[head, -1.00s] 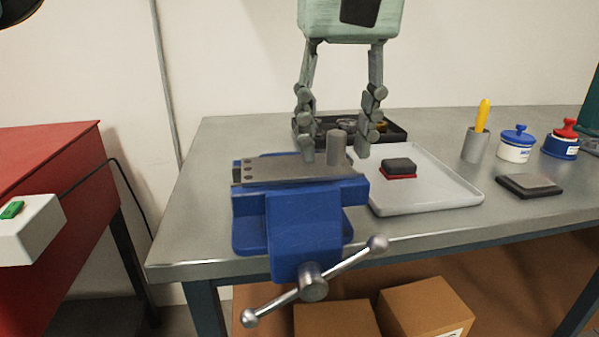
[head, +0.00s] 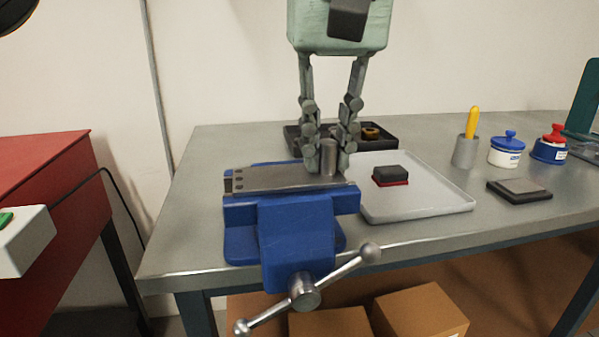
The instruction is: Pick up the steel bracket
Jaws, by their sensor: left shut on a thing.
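The steel bracket (head: 268,179) is a flat grey plate with small dark holes at its left end and an upright cylindrical post at its right end. It lies on top of the blue vise (head: 297,228) at the front left of the workbench. My left gripper (head: 329,164) comes down from above, with its two fingers closed on either side of the post. The plate still appears level on the vise. My right gripper is not in view.
A black tray (head: 292,139) with small parts stands behind the vise. A pale tray (head: 425,200) holding a dark and red block (head: 390,176) is at its right. The vise handle (head: 340,275) sticks out in front. A cup (head: 465,152) and jars stand farther right.

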